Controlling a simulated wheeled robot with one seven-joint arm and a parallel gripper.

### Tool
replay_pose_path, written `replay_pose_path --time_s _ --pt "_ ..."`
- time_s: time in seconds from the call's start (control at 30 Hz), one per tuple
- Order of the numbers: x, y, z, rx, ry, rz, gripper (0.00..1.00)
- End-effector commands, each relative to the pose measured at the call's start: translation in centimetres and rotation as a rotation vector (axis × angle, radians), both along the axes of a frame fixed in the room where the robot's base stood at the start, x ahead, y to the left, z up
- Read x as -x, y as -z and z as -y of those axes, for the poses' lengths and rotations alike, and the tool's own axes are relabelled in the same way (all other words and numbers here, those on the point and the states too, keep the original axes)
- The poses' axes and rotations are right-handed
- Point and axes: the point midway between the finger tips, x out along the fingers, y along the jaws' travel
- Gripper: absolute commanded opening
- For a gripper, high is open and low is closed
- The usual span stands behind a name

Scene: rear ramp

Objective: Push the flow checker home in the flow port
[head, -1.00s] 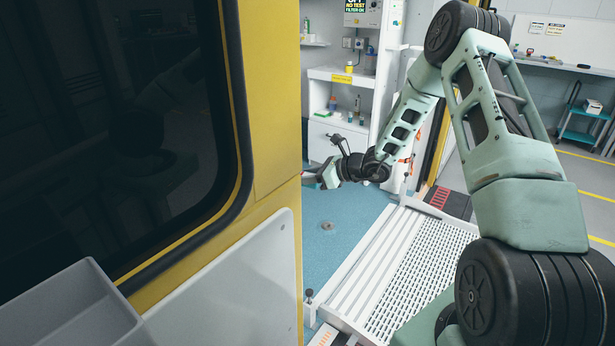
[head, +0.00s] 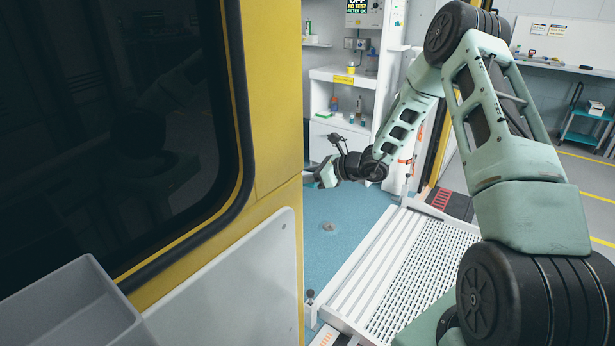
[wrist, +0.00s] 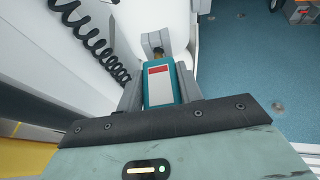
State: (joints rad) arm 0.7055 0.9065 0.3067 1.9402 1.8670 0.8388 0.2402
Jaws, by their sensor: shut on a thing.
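The flow checker (wrist: 160,86) is a teal block with a red and white label. It shows in the wrist view, and my gripper (wrist: 159,78) is shut on it with a grey finger at each side. Just beyond its far end is a grey forked fitting (wrist: 154,40) with a brass-coloured bit between its prongs, which looks like the flow port. I cannot tell whether the checker's tip touches or enters it. In the head view the yellow wall edge hides the fingers, the checker and the port; only my wrist shows.
A black coiled cord (wrist: 92,42) hangs left of the checker in the wrist view. A yellow wall with a dark window (head: 110,130) fills the left of the head view. A white slatted ramp (head: 405,265) and blue floor (head: 345,220) lie below my arm.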

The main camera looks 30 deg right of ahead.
Motion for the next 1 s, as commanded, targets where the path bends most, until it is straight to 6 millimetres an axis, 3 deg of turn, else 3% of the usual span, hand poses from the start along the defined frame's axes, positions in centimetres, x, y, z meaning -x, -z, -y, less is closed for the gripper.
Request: replay_pose_path --time_s 0.9,0.93,1.0 --pt "-1.8 0.0 -1.3 0.0 -0.001 0.0 0.14" --pt "-1.8 0.0 -1.2 0.0 0.0 0.0 0.44" --pt "-1.8 0.0 -1.2 0.0 0.0 0.0 0.61"
